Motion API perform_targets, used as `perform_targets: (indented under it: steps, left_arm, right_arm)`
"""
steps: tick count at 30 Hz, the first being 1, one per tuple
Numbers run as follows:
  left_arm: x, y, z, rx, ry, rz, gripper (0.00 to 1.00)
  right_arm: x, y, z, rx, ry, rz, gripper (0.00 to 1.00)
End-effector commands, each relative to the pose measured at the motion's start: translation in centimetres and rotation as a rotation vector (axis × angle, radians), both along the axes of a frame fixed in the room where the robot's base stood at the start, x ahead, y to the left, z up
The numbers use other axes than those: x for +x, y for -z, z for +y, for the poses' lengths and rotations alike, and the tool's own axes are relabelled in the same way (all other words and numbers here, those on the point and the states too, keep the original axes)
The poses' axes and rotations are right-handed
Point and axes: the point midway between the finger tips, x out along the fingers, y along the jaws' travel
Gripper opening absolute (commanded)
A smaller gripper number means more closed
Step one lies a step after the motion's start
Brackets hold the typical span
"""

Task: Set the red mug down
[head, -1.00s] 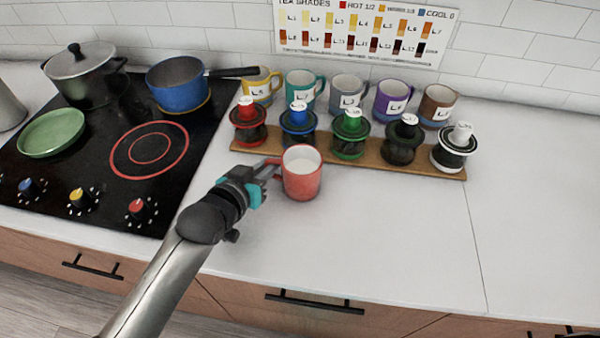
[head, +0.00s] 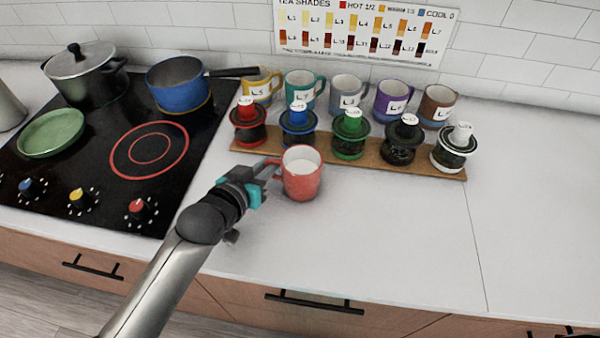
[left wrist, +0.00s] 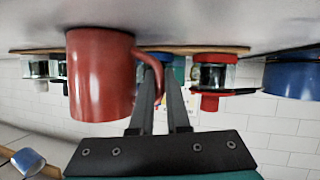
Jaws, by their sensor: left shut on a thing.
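The red mug (head: 301,179) is upright at the counter, in front of the wooden rack, with a pale inside. Its handle points left, toward my left gripper (head: 268,172). My left gripper is shut on the mug's handle. In the left wrist view the red mug (left wrist: 101,75) appears upside down, with its handle between the two fingers (left wrist: 160,95). Its base appears at or very near the counter; I cannot tell for certain whether it touches. My right gripper is not in view.
A wooden rack (head: 350,158) with several lidded jars stands just behind the mug, with labelled mugs behind it. The black cooktop (head: 75,170) with a blue pan (head: 178,88) is at left. The white counter (head: 390,230) is clear in front and to the right.

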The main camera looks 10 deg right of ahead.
Motion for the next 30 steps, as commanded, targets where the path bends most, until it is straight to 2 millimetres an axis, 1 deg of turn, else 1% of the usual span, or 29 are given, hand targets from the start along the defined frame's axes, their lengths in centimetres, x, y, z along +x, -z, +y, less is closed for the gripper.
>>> perform_targets:
  steps: [21,26,30]
  left_arm:
    - [0.1,-0.2,0.0,-0.002,-0.001,-0.002,0.0]
    - [0.1,-0.7,0.0,-0.003,0.0,-0.004,0.0]
    - [0.1,-1.5,0.0,-0.004,0.0,-0.005,0.0]
  right_arm:
    - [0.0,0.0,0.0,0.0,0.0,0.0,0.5]
    - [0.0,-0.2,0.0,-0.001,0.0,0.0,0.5]
    - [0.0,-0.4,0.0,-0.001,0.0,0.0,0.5]
